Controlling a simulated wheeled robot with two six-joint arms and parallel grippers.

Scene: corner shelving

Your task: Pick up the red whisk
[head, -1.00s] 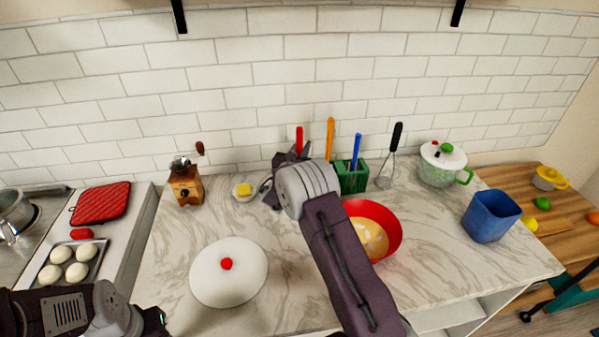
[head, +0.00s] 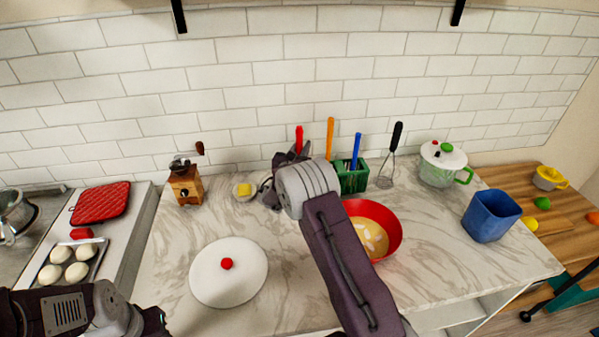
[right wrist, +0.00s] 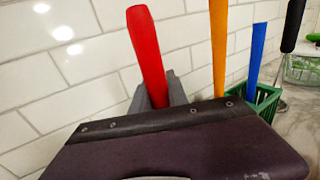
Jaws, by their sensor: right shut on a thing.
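The red whisk shows as a red handle (head: 299,138) standing upright behind my right gripper, near the tiled wall. Its lower part is mostly hidden by the gripper and arm. In the right wrist view the red handle (right wrist: 146,50) rises, slightly tilted, from between the grey fingers. My right gripper (head: 290,157) is shut on the handle; its fingers also show in the right wrist view (right wrist: 158,95). My left gripper (head: 155,320) is low at the left edge of the counter, away from the whisk; its finger opening is unclear.
A green holder (head: 353,181) with orange and blue handled utensils stands just right of my right gripper. A black-handled utensil (head: 394,145) leans at the wall. A red bowl (head: 393,225), white lid (head: 235,285), wooden grinder (head: 186,186) and butter dish (head: 237,197) are nearby.

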